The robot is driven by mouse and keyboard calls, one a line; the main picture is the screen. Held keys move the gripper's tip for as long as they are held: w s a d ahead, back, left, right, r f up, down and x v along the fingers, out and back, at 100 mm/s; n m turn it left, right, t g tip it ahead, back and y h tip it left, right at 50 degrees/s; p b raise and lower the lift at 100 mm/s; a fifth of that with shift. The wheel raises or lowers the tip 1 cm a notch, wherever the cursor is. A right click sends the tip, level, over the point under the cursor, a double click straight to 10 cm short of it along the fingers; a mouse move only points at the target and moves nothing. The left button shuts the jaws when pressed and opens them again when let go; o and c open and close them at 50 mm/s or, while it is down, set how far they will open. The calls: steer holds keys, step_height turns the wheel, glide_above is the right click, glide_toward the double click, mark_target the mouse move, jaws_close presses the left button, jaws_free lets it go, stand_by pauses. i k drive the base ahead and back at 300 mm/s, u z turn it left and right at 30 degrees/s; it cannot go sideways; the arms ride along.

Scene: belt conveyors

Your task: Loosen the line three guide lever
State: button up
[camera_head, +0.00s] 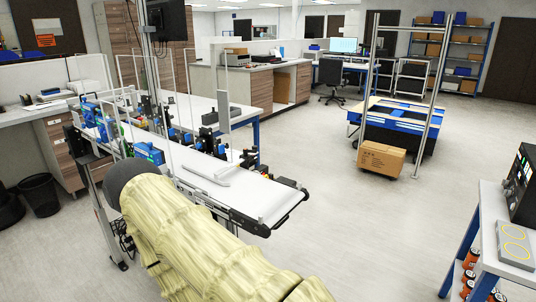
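A belt conveyor (262,199) with a white belt runs from the left middle toward the picture's centre. White guide rails (222,176) stand over the belt near its front end. Small blue and black fittings (150,153) line the conveyor's near side, and black ones (208,140) line its far side. I cannot tell which of these is the line three guide lever; it is too small or hidden. My arm, in a pale yellow ribbed sleeve, fills the bottom middle and hides part of the conveyor's near side. My gripper does not show.
A white bench (490,225) with a black device (521,190) stands at the right edge. The floor between the conveyor and that bench is clear. A black bin (40,193) stands at left.

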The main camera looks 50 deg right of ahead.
mark_target(246, 151)
steer(key=k, duration=0.1)
steer(key=z, duration=1)
